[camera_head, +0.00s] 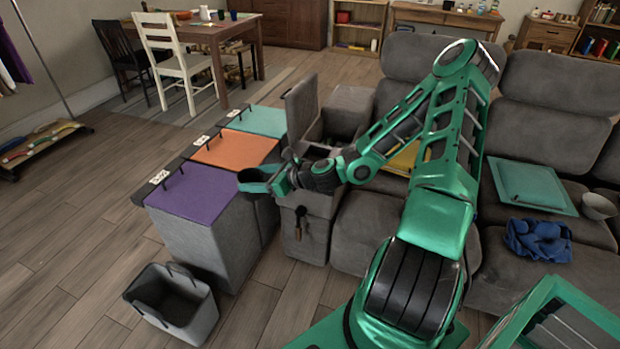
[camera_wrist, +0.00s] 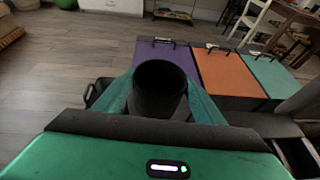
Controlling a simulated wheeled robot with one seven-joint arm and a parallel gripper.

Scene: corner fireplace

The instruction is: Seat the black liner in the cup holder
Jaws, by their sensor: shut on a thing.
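The black liner (camera_wrist: 160,88) is a dark round cup with its open mouth showing in the wrist view. My gripper (camera_wrist: 160,105) is shut on it, with a green finger on each side. In the head view my gripper (camera_head: 268,182) holds the liner (camera_head: 252,187) upright in the air, just left of the grey sofa console (camera_head: 308,202). The console has a raised lid (camera_head: 301,104) and a dark open compartment, which also shows at the right edge of the wrist view (camera_wrist: 298,156). My arm covers part of the console top, and I cannot make out the cup holder.
Grey boxes with purple (camera_head: 190,188), orange (camera_head: 236,148) and teal (camera_head: 262,121) tops stand left of the console. A grey basket (camera_head: 178,312) is on the floor.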

